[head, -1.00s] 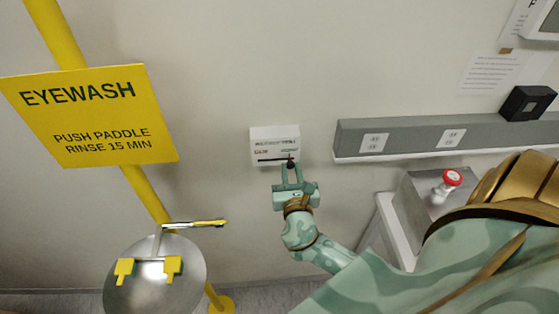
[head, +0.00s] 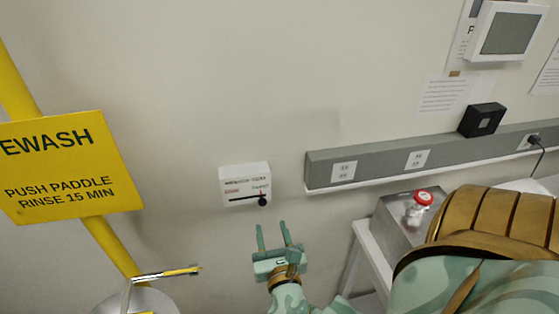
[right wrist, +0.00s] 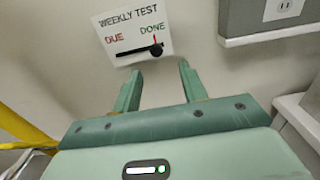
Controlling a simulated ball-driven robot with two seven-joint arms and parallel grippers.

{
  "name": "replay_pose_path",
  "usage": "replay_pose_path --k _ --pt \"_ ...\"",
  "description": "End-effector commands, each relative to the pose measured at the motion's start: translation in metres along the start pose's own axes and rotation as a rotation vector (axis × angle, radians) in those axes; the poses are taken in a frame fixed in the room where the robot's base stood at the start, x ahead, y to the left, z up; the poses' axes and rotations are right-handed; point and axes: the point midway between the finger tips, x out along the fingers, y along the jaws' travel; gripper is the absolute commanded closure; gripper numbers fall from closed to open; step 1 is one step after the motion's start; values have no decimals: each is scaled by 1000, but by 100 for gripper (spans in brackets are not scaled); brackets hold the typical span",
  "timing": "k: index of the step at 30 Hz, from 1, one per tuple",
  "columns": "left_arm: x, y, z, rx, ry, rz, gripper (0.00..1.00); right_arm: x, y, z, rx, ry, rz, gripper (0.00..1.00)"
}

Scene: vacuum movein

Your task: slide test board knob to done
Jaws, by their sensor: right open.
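The white test board (head: 236,183) is on the wall, left of the grey rail; in the right wrist view (right wrist: 140,27) it reads WEEKLY TEST, DUE at left, DONE at right. Its dark round knob (head: 263,201) is at the right end of the black slot, under DONE, and also shows in the right wrist view (right wrist: 156,50). My right gripper (head: 272,225) is below the board, open and empty, its fingertips apart from the knob. In the right wrist view the fingers (right wrist: 160,69) point up toward the board's lower right. My left gripper is out of view.
A yellow eyewash sign (head: 70,170) on a yellow pole stands at left. A grey rail (head: 380,163) with outlets runs along the wall at right. Below it stands a metal box (head: 394,222) with a red-capped item (head: 422,199). The wall around the board is bare.

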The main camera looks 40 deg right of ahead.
Motion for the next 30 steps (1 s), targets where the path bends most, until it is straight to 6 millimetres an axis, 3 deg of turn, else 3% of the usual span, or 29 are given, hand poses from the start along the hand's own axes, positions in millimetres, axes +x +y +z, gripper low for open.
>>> replay_pose_path --k 6,12,30 --pt "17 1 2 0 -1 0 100 -55 -2 -4 0 2 -2 57" --pt "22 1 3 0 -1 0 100 -81 -2 -2 1 1 -2 57" --pt "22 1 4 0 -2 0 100 -85 -2 0 0 -1 -2 57"
